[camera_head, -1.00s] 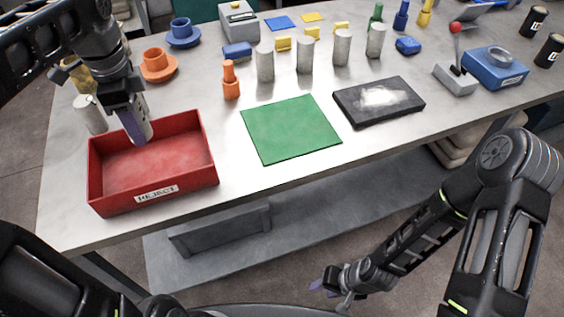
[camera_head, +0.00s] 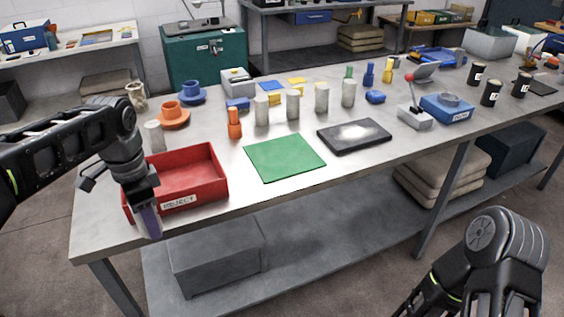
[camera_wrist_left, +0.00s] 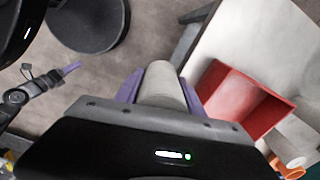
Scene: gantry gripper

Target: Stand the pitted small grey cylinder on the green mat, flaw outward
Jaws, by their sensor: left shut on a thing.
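My left gripper (camera_head: 150,222) is in front of the red tray's front left corner, past the table's front edge. In the left wrist view its purple fingers (camera_wrist_left: 160,84) are shut on a small grey cylinder (camera_wrist_left: 162,82); in the head view the fingers largely hide it. No pit shows on its visible side. The green mat (camera_head: 284,158) lies flat and empty, right of the tray. Several other grey cylinders stand behind the mat, one of them here (camera_head: 292,104). My right gripper (camera_wrist_left: 70,68) shows small in the left wrist view, its opening unclear.
The red reject tray (camera_head: 205,191) looks empty. Another grey cylinder (camera_head: 155,136) stands behind it. An orange figure-like piece (camera_head: 234,122) stands behind the mat, and a dark pad (camera_head: 340,144) lies to its right. Bare table lies between tray and mat.

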